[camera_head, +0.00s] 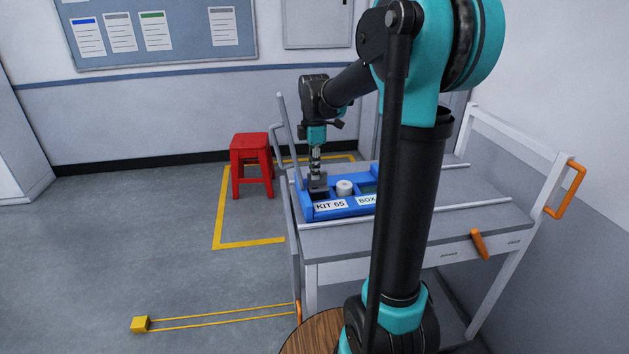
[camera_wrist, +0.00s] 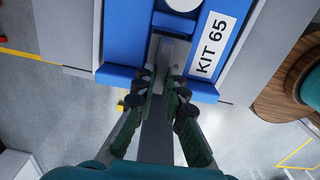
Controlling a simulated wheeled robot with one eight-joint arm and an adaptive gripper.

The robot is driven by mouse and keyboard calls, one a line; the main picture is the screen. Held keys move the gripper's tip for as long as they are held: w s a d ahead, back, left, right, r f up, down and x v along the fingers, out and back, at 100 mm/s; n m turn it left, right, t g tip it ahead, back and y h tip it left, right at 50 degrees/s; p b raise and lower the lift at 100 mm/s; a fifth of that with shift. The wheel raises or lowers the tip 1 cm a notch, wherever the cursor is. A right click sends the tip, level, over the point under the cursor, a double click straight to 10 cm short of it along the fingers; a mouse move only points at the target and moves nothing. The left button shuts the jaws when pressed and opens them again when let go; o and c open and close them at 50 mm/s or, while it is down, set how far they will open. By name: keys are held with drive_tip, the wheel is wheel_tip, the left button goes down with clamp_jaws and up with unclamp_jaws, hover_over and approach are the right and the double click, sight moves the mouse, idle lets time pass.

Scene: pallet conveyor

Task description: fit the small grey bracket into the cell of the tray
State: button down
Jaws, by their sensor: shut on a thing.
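The blue tray (camera_head: 343,212) lies on the left end of the conveyor table, with "KIT 65" and "BOX" labels on its front. My gripper (camera_head: 316,172) points down over the tray's left part and is shut on the small grey bracket (camera_head: 317,184). In the wrist view, the bracket (camera_wrist: 174,54) shows between and beyond my gripper's fingers (camera_wrist: 162,88), against the blue tray (camera_wrist: 122,30). The bracket is at the tray's left cell; I cannot tell whether it is seated or just above. The fingers hide part of it.
A white round part (camera_head: 345,187) stands in the tray right of the bracket. The grey table (camera_head: 400,222) has raised side rails and orange handles (camera_head: 569,190). A red stool (camera_head: 252,163) stands on the floor behind, left of the table. My arm hides the tray's right end.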

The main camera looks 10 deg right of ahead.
sight(315, 184)
drive_tip(key=shift+f, duration=1.85)
drive_tip(key=shift+f, duration=0.1)
drive_tip(key=shift+f, duration=0.15)
drive_tip(key=c, duration=1.6)
unclamp_jaws()
wheel_tip(315, 184, up, 12)
drive_tip(key=shift+r, duration=0.25)
drive_tip(key=shift+s, duration=0.1)
